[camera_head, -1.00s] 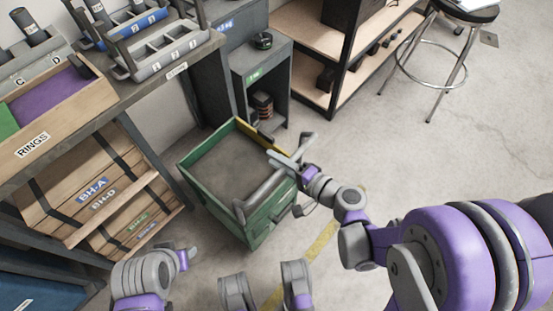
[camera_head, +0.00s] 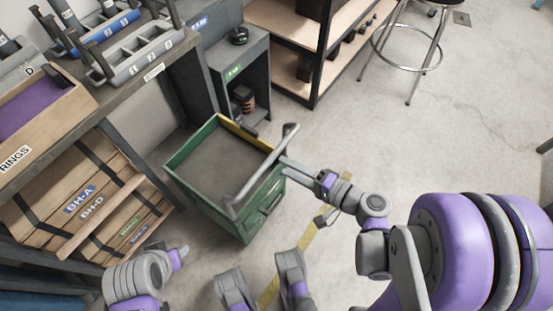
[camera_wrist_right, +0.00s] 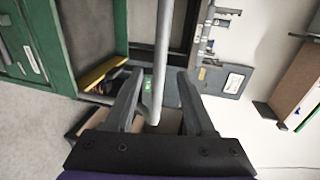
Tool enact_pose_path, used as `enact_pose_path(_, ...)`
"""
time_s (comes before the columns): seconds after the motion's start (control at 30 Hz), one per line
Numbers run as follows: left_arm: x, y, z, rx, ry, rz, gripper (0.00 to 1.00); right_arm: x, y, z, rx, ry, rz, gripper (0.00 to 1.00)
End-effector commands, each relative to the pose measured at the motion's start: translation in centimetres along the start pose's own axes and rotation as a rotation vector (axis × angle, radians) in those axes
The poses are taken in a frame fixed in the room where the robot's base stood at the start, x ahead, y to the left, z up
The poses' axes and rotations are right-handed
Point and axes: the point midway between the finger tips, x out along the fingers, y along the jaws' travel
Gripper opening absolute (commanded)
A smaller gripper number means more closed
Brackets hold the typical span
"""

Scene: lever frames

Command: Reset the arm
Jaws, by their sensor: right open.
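The green cart (camera_head: 190,197) stands on the floor left of centre in the head view, its box open at the top. Its grey bar handle (camera_head: 262,168) slants along its right side. My right gripper (camera_head: 287,162) is beside the handle, coming from the right. In the right wrist view my right gripper (camera_wrist_right: 158,95) has its two fingers apart, and the handle bar (camera_wrist_right: 164,50) shows between or just beyond them; contact cannot be told. My left arm (camera_head: 135,280) is folded low at the left, and its gripper's fingers cannot be made out clearly.
A workbench with a wooden rings box (camera_head: 45,135) and grey racks (camera_head: 145,50) stands at the left. A grey cabinet (camera_head: 240,75) and a wooden shelf unit (camera_head: 285,45) stand behind the cart. A stool (camera_head: 405,55) is at the back right. The floor (camera_head: 450,140) right of centre is clear.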

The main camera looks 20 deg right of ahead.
Motion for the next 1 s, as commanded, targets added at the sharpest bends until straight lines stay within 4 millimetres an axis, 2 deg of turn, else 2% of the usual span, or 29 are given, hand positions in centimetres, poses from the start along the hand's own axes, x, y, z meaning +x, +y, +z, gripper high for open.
enact_pose_path(0.2,-0.2,0.0,0.0,0.000,0.001,0.000,0.50,-1.3,0.0,0.0,0.000,0.000,0.000,0.55)
enact_pose_path(0.77,-0.1,0.0,0.0,0.000,0.000,0.000,0.50,-1.2,0.1,0.1,-0.002,-0.003,0.004,0.55)
enact_pose_path(0.87,-0.1,0.0,0.0,0.000,0.000,0.000,0.50,-0.9,0.6,0.8,-0.025,-0.025,0.052,0.55)
enact_pose_path(1.0,-0.1,0.0,0.0,0.000,0.000,0.000,0.50,-0.2,2.7,3.0,-0.130,-0.102,0.244,0.55)
